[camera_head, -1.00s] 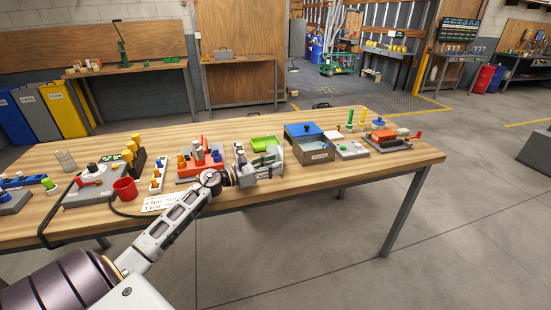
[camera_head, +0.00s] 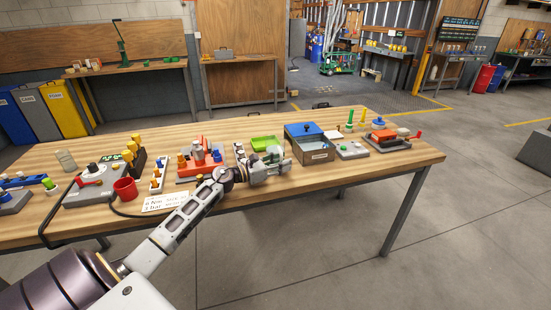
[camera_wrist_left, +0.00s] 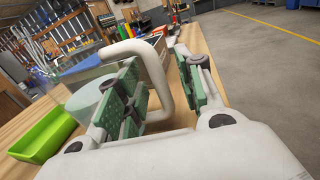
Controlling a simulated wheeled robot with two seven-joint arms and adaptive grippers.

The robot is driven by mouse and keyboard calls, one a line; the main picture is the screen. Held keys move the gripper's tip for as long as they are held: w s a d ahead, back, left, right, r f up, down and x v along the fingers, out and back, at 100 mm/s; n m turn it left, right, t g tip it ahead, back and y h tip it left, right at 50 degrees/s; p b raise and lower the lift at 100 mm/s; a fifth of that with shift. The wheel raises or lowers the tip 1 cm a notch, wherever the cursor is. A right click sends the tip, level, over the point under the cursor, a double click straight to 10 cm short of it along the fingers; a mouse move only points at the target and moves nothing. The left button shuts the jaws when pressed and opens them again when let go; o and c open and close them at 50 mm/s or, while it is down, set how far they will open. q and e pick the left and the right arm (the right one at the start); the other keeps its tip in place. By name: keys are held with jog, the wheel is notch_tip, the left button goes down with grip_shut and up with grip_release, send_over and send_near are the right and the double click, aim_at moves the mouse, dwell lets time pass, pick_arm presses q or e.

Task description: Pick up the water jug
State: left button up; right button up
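The water jug shows in the left wrist view as a pale, translucent greenish body (camera_wrist_left: 86,100) with a thick white looped handle (camera_wrist_left: 153,72). My left gripper (camera_wrist_left: 168,88) has its green-padded fingers apart, with the handle between them; I see a gap on the right finger's side and cannot tell whether the left finger touches it. In the head view my left gripper (camera_head: 281,163) is low over the table's front part, beside the jug, which is small and mostly hidden there. My right gripper is not in view.
A green tray (camera_head: 263,143) lies behind my gripper, and a grey box (camera_head: 314,156) with a blue lid (camera_head: 304,130) behind it stands close on the right. A red rack (camera_head: 198,165) and a red cup (camera_head: 125,190) are to the left. The table's front edge is clear.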

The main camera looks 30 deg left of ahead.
pick_arm(q)
grip_shut()
jog(key=shift+r, duration=0.25)
dwell(0.7)
jog(key=shift+r, duration=0.15)
